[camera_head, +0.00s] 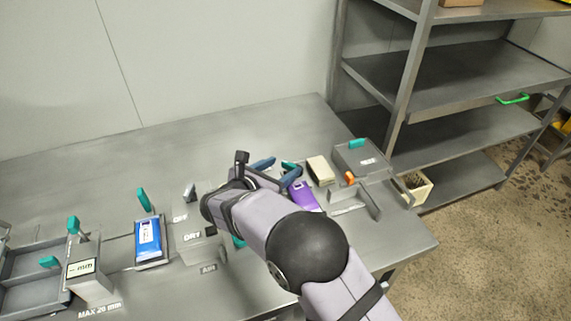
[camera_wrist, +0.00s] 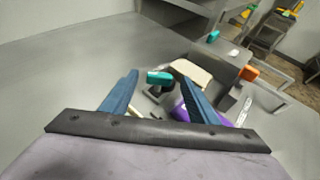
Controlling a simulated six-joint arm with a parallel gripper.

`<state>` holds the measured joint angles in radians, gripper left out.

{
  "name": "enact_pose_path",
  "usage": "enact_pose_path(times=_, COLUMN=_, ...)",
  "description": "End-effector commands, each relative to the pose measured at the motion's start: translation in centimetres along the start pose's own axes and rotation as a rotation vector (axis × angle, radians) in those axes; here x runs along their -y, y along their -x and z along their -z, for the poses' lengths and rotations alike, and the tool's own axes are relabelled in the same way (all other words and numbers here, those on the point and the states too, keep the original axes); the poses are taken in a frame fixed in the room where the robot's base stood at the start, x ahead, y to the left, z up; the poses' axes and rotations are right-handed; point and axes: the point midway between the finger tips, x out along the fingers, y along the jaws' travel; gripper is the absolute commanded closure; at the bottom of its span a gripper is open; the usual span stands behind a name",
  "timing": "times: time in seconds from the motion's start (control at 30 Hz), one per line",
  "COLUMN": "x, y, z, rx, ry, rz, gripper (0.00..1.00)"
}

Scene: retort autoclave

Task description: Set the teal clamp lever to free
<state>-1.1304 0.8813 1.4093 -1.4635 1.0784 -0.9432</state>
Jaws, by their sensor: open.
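A teal lever (camera_wrist: 160,77) on a small dark mount shows between my fingers in the wrist view. In the head view a teal piece (camera_head: 290,166) shows beside my fingers. It stands by a purple pouch (camera_head: 302,195), also in the wrist view (camera_wrist: 181,113). My gripper (camera_head: 277,169) is open, its two blue fingers apart with nothing held. The lever appears ahead of the fingertips; I cannot tell whether they touch it. Another teal lever (camera_head: 144,200) stands upright behind a blue pouch (camera_head: 150,238). The frames do not show clearly which lever is the clamp's.
Right of the purple pouch are a cream block (camera_head: 320,170), an orange knob (camera_head: 349,177) and a grey box (camera_head: 365,160) with a teal top piece (camera_head: 357,144). A gauge block (camera_head: 86,275) and a grey tray (camera_head: 30,300) stand left. The rear bench is clear.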

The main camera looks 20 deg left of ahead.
Motion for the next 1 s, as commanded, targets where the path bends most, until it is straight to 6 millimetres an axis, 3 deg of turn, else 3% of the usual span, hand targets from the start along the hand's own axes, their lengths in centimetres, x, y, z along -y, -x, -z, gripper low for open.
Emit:
enact_pose_path(times=0.23, x=0.0, y=-2.5, z=-0.1, rx=0.0, ry=0.0, rz=0.001, gripper=0.45)
enact_pose_path(times=0.6, x=0.0, y=-2.9, z=0.0, rx=0.0, ry=0.0, rz=-0.001, gripper=0.45)
enact_pose_path(times=0.8, x=0.0, y=-2.9, z=0.0, rx=0.0, ry=0.0, rz=-0.001, gripper=0.87)
enact_pose_path(times=1.0, x=0.0, y=-3.0, z=0.0, rx=0.002, ry=0.006, rz=-0.017, gripper=0.87)
